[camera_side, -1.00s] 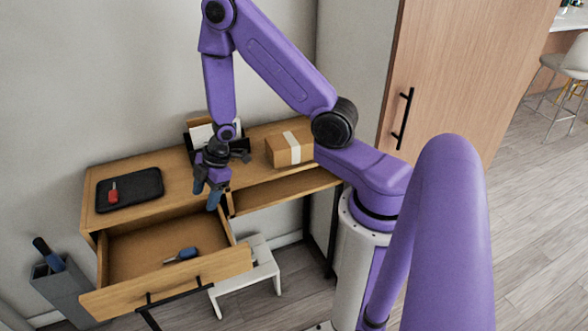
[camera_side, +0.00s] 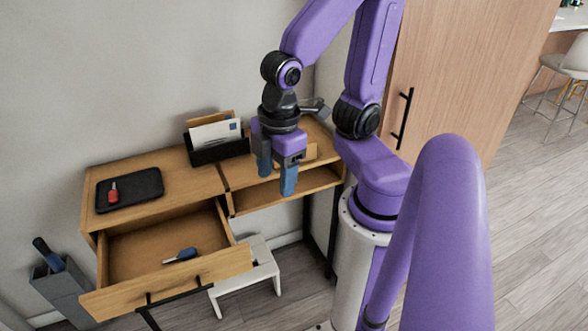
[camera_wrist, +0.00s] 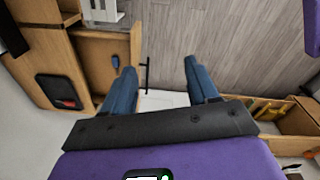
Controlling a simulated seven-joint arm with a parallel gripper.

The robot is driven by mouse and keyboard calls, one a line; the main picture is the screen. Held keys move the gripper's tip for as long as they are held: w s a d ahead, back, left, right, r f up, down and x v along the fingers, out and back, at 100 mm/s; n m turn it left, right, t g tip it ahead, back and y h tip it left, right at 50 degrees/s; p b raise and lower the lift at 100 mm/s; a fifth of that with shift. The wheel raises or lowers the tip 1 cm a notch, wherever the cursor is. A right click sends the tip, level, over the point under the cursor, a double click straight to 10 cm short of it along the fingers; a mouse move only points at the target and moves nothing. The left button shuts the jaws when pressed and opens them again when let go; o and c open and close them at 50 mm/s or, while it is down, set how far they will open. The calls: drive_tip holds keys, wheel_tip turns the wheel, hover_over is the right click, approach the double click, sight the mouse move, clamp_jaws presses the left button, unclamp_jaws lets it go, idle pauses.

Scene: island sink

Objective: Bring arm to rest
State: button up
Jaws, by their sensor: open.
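My gripper (camera_side: 276,178) is open and empty, its two blue fingers pointing down above the right part of the wooden desk, in front of the open shelf. In the wrist view its fingers (camera_wrist: 160,92) stand well apart with nothing between them. My purple arm is bent above and right of the desk. The left drawer (camera_side: 150,256) is pulled open, and a blue-handled tool (camera_side: 181,255) lies in it.
A black tray (camera_side: 140,192) with a red item (camera_side: 113,193) lies on the desk's left. A letter holder (camera_side: 218,148) stands at the back. A cardboard box is partly hidden behind my gripper. A white stool (camera_side: 249,272) stands below; a grey bin (camera_side: 62,291) is at left.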

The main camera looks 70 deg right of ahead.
drive_tip(key=s, duration=0.2)
drive_tip(key=s+r, duration=0.1)
drive_tip(key=shift+s+d+g, duration=0.15)
drive_tip(key=shift+d+g, duration=0.15)
drive_tip(key=shift+d, duration=0.05)
idle(1.0)
